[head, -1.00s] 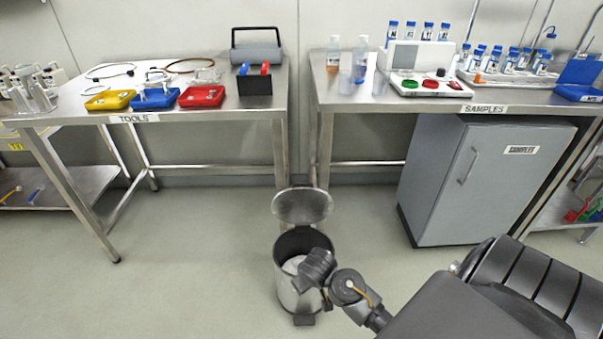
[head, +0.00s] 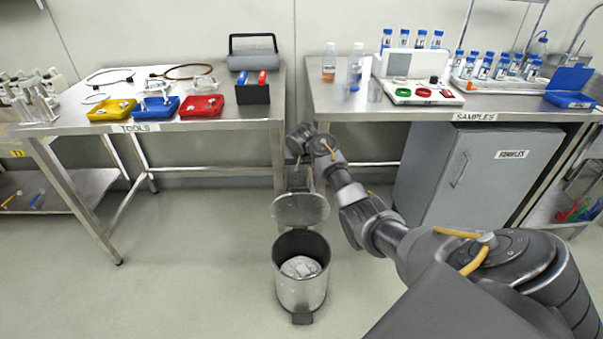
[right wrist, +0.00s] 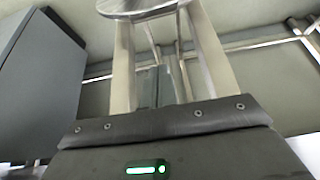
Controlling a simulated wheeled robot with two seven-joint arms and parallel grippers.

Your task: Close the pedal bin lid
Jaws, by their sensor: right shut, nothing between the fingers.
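The pedal bin (head: 302,290) is a steel cylinder standing on the floor. Its round lid (head: 300,209) is open, raised at the back of the rim. Crumpled pale material (head: 300,267) lies inside, and a dark pedal (head: 302,319) shows at the front. My right gripper (head: 297,186) points down just behind and above the raised lid, shut and empty. Its tips are partly lost against the table legs, so I cannot tell whether they touch the lid. In the right wrist view a round metal edge, probably the lid (right wrist: 135,8), shows at the top. My left gripper is out of view.
The tools table (head: 200,127) stands at the back left and the samples table (head: 420,113) at the back right, with a narrow gap between them. A grey cabinet (head: 470,178) stands under the samples table. The floor left of the bin is clear.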

